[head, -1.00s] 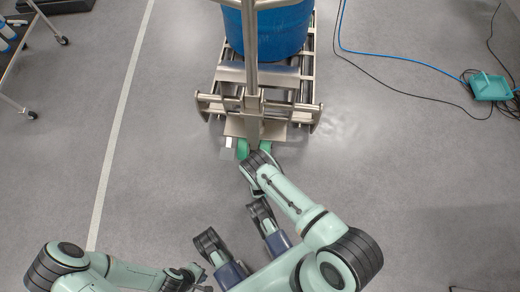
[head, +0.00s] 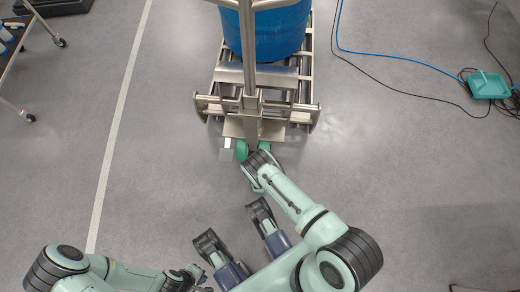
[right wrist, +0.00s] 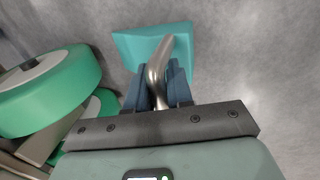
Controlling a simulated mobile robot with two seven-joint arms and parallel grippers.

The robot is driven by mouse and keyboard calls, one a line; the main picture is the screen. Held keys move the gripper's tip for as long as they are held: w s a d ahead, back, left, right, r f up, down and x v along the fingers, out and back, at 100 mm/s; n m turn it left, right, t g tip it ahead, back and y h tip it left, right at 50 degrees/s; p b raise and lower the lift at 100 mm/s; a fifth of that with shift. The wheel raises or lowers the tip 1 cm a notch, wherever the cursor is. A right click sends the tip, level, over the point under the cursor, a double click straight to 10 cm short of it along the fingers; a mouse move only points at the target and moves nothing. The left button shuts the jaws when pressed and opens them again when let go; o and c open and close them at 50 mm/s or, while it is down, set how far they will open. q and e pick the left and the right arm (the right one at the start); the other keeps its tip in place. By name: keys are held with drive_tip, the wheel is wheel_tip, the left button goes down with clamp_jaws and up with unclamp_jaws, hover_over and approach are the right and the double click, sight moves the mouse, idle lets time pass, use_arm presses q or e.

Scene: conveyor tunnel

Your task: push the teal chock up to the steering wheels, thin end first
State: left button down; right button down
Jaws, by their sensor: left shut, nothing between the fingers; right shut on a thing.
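The teal chock (right wrist: 132,46) is a flat-looking wedge on the grey floor in the right wrist view, with a bent metal handle (right wrist: 158,72). My right gripper (right wrist: 157,88) is shut on that handle. The green steering wheels (right wrist: 50,88) stand left of the chock with a gap of floor between. In the head view the wheels (head: 242,150) sit under the front of the pallet truck (head: 260,105). My right arm ends close in front of them and hides the chock there. My left gripper (head: 196,272) is shut and empty, low at the left, well away from the wheels.
A blue barrel (head: 268,32) stands on the truck. A small grey-white block (head: 227,149) is beside the left wheel. A teal tray-like object (head: 488,86) with cables lies at the right. A wheeled rack (head: 20,60) is upper left. The floor either side is clear.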

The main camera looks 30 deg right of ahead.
drive_tip(key=shift+w+d, duration=0.15)
drive_tip(key=shift+w, duration=0.05)
drive_tip(key=shift+w+d+f, duration=0.1)
drive_tip(key=shift+f, duration=0.1)
idle(0.3)
drive_tip(key=c, duration=0.9)
unclamp_jaws()
use_arm(q)
drive_tip(key=w+d+r+t+p, duration=0.1)
drive_tip(key=w+r+t+p, duration=0.3)
drive_tip(key=w, duration=0.7)
wheel_tip(320, 180, up, 4)
drive_tip(key=shift+w+d+m+p, duration=0.25)
drive_tip(key=shift+m+p, duration=0.15)
drive_tip(key=shift+p, duration=0.55)
use_arm(e)
drive_tip(key=v, duration=1.3)
drive_tip(key=shift+r, duration=0.15)
